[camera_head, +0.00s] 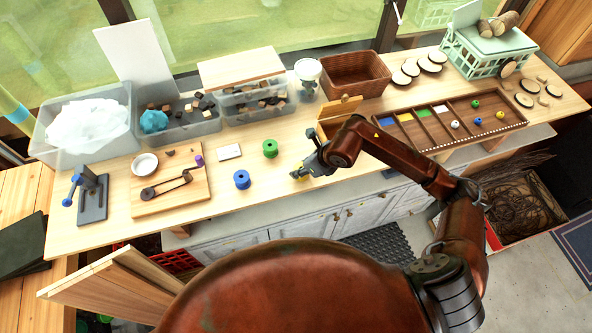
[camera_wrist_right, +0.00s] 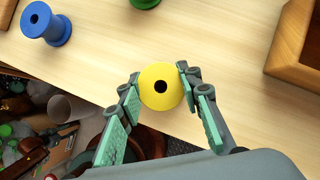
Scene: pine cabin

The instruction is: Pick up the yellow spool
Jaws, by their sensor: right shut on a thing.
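The yellow spool (camera_wrist_right: 162,101) sits between the two fingers of my right gripper (camera_wrist_right: 160,93) in the right wrist view, with its round end and dark centre hole facing the camera. The fingers touch it on both sides. In the head view the right gripper (camera_head: 303,173) is near the table's front edge, and only a little yellow of the spool shows there. I cannot tell whether the spool rests on the table or is raised. A blue spool (camera_head: 242,179) and a green spool (camera_head: 270,148) stand to its left. My left gripper is not in view.
A wooden box (camera_head: 335,112) stands just behind the right gripper. A divided tray (camera_head: 440,143) with coloured cards and balls lies to the right. A cutting board (camera_head: 152,201) with tools, clear bins (camera_head: 190,132) and a wicker basket (camera_head: 352,62) occupy the left and back.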

